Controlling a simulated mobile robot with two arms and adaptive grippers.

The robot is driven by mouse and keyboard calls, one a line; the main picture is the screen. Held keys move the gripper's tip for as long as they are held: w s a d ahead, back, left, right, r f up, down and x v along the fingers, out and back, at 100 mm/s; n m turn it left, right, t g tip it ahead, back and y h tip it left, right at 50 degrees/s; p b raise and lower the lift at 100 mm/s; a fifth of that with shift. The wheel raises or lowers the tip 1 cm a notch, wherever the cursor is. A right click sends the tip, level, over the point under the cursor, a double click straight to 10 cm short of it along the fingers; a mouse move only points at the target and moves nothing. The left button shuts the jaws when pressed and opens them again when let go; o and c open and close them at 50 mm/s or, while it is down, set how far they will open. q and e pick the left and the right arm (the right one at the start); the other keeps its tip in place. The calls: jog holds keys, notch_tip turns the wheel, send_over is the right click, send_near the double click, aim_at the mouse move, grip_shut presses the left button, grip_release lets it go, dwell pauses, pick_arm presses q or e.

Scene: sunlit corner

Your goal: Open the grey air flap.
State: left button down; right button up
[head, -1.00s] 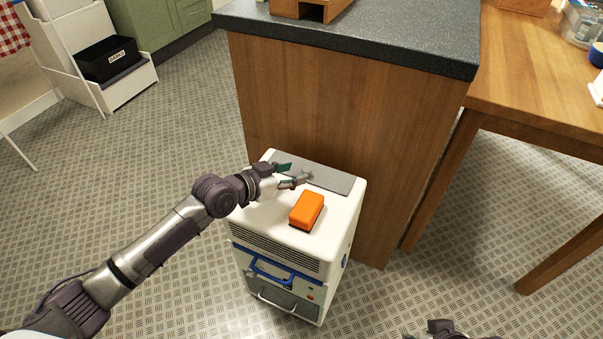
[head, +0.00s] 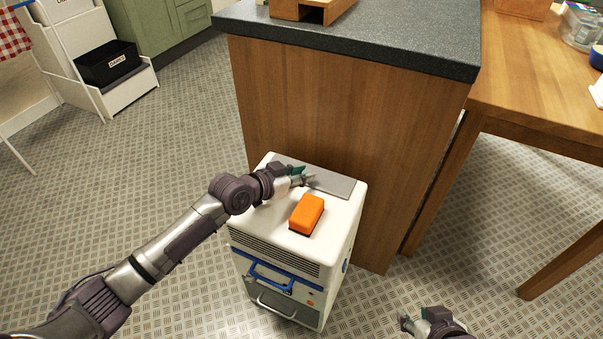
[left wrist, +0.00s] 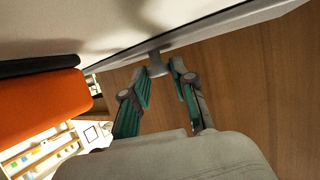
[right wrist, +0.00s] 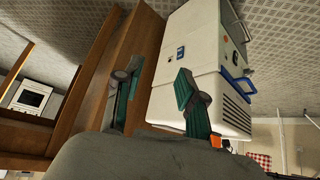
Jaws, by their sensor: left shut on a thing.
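The grey air flap (head: 333,183) is a flat panel along the rear of the top of a white appliance (head: 276,216). It lies flat, level with the top. My left gripper (head: 303,176) is at the flap's left part. In the left wrist view, my left gripper (left wrist: 158,72) is shut on a small grey knob (left wrist: 156,62) that stands out from the flap; the fingers partly hide it in the head view. My right gripper (head: 420,319) is open and empty, low at the front; its fingers stand apart in the right wrist view (right wrist: 158,75).
An orange block with a dark base (head: 308,214) sits on the appliance top, just in front of the flap. A wooden counter side (head: 330,110) stands close behind the appliance. A wooden table (head: 540,90) is at the right.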

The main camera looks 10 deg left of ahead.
dwell(0.3)
